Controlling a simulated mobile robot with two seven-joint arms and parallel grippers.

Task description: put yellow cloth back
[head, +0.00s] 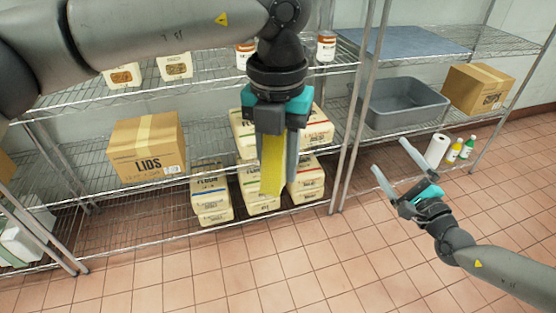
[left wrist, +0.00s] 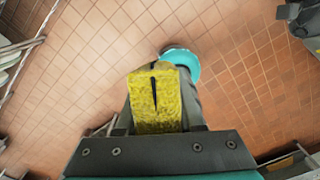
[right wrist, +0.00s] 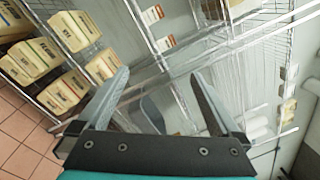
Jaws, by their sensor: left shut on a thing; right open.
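The yellow cloth (head: 272,163) hangs down from my left gripper (head: 276,150) in the head view, in front of the shelf with the flour bags. My left gripper is shut on it. In the left wrist view the cloth (left wrist: 156,100) lies folded between the fingers, with a dark slit in its middle, above the tiled floor. My right gripper (head: 391,166) is open and empty, in front of the right shelf unit. In the right wrist view its two fingers (right wrist: 160,100) are spread apart with nothing between them.
Wire shelves hold a LIDS box (head: 146,150), several flour bags (head: 211,196), a grey tub (head: 405,104) and another cardboard box (head: 478,89). A paper roll (head: 437,149) and bottles (head: 454,150) stand low at right. The tiled floor (head: 300,265) in front is clear.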

